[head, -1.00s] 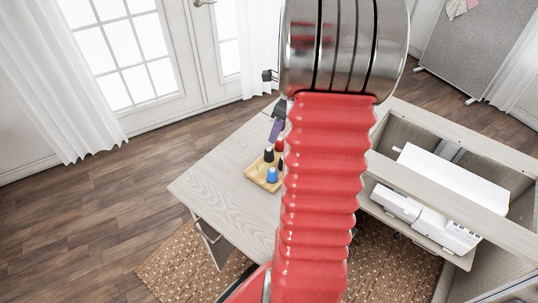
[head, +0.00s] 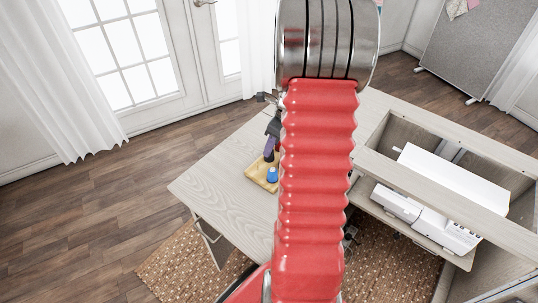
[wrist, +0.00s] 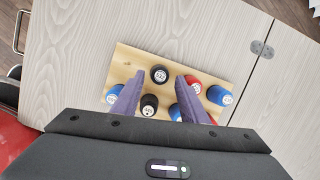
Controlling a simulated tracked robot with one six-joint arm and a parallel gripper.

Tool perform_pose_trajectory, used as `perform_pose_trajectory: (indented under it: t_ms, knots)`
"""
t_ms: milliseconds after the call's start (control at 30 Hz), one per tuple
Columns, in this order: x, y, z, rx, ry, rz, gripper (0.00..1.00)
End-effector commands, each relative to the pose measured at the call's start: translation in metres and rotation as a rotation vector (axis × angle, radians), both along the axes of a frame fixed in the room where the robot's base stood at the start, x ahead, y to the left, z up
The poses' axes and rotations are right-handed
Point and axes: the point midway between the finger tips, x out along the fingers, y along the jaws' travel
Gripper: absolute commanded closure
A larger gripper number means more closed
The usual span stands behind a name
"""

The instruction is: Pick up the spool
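Several spools stand on a small wooden tray (wrist: 124,66) on the table. In the wrist view, a black spool (wrist: 160,74) is at the tray's far side, just beyond and between the fingertips. A second black spool (wrist: 149,105) is lower, between the fingers. A red spool (wrist: 192,83) and a blue spool (wrist: 219,95) are to the right, another blue spool (wrist: 114,93) to the left. My gripper (wrist: 159,80) is open, its purple fingers apart with nothing clamped. In the head view the gripper (head: 270,146) is over the tray (head: 258,174), where a blue spool (head: 272,175) shows; my arm hides the rest.
The pale wood table (head: 222,190) is bare left of the tray. To the right are an open cabinet recess and a white sewing machine (head: 425,218). A metal hinge (wrist: 262,48) sits on a table seam.

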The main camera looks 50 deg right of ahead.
Motion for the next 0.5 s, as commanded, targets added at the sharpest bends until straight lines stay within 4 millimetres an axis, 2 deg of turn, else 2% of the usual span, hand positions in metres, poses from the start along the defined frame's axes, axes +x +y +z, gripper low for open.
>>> perform_pose_trajectory:
  t_ms: [300,500]
  knots:
    - [0.010,0.004,-0.038,0.003,0.003,0.001,0.61]
    - [0.012,0.003,-0.044,0.000,0.000,0.000,0.61]
